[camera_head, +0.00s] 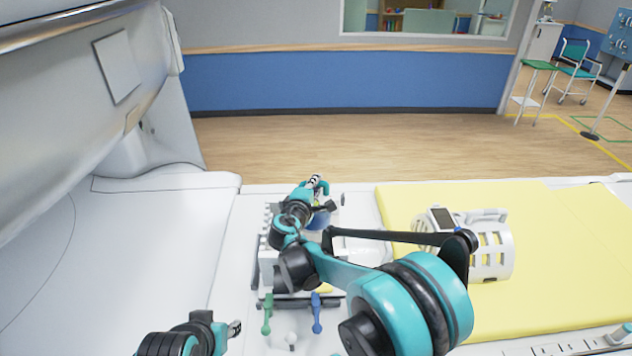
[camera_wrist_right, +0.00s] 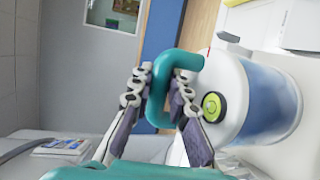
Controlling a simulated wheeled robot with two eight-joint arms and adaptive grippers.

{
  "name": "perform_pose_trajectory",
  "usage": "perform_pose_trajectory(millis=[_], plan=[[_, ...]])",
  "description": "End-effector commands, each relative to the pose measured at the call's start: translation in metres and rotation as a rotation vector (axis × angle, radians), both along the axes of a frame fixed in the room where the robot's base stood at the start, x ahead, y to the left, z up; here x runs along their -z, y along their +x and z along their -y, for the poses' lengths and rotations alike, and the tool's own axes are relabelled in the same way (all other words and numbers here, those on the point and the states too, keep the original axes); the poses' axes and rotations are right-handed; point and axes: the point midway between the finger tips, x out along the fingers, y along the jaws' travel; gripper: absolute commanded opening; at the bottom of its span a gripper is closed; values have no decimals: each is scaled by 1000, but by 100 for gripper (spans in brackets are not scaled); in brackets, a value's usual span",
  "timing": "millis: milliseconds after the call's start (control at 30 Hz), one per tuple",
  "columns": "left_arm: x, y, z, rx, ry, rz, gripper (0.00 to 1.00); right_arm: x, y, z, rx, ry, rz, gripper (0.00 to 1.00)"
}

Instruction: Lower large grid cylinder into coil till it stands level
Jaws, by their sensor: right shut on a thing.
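A large cylinder with a white top and a blue body (camera_wrist_right: 270,108) fills the right of the wrist view. It carries a teal loop handle (camera_wrist_right: 176,60) and a round green level (camera_wrist_right: 211,105). My right gripper (camera_wrist_right: 160,88) is shut on that handle. In the head view my right gripper (camera_head: 315,184) is over the rack, with part of the blue cylinder (camera_head: 319,220) just below it. The white slotted coil (camera_head: 493,255) lies on the yellow pad, partly behind my right arm. My left gripper (camera_head: 234,329) is low at left, apart from everything; its jaws are unclear.
The yellow pad (camera_head: 565,240) covers the right of the table. A rack (camera_head: 267,276) is partly hidden by my right arm. Green (camera_head: 267,314) and blue (camera_head: 317,313) handled pieces stand in front. The white scanner (camera_head: 60,130) rises at left.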

Motion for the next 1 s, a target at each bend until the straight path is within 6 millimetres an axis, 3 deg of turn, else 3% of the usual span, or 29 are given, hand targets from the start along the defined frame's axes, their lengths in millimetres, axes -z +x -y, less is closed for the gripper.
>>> perform_pose_trajectory(millis=[600,1000], plan=[[52,0,0,0,0,0,39,69,0,0,0,-2,1,0],[75,0,0,0,0,0,39,96,0,0,0,-2,1,0]])
